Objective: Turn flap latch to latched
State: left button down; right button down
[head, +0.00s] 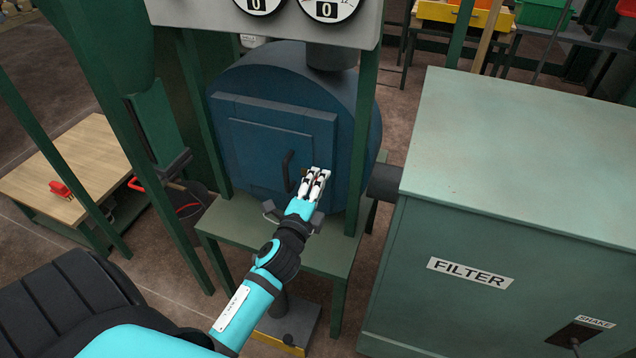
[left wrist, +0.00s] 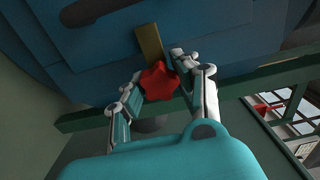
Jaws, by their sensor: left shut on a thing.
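The flap latch shows in the left wrist view as a brass-coloured bar (left wrist: 150,43) with a red star-shaped knob (left wrist: 159,82) at its near end. It lies against the blue flap door (head: 270,148) of a round blue housing. My left gripper (head: 317,176) is at the lower right of this door. In the left wrist view the fingers of my left gripper (left wrist: 156,80) are closed around the red knob. In the head view the gripper hides most of the latch, so its exact angle is hard to tell. My right gripper is not in view.
A dark handle (head: 287,171) stands out from the door just left of the gripper. Green frame posts (head: 362,145) flank the housing, and a gauge panel (head: 270,22) hangs above. A large green filter cabinet (head: 480,240) fills the right. A wooden-topped table (head: 75,165) stands at left.

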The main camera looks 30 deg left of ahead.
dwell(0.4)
pick_arm(q)
jog(key=c, duration=0.9)
grip_release()
jog(key=shift+s, duration=0.1)
jog(key=v, duration=1.2)
